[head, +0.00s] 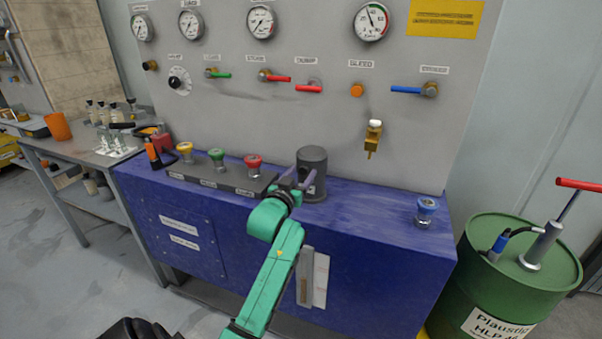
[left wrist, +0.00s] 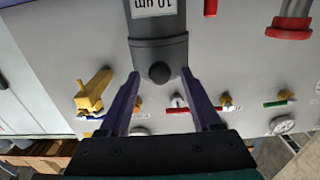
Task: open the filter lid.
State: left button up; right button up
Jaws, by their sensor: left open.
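The filter is a dark grey upright cylinder (head: 312,190) on the blue bench, and its lid (head: 312,154) sits on top, closed as far as I can see. My left gripper (head: 297,178) is at the near left side of the filter. Its fingers (left wrist: 163,80) are open, one on each side of the knob, with gaps visible; whether they touch anything I cannot tell. My right gripper is not in view.
A yellow, a green and a red button (head: 253,165) stand on a grey strip left of the filter. A blue-topped fitting (head: 426,212) stands at the bench's right end. A brass tap (head: 373,138) juts from the panel. A green drum (head: 515,285) stands right of the bench.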

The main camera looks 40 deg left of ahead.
pick_arm(q)
grip_shut()
dwell(1.4)
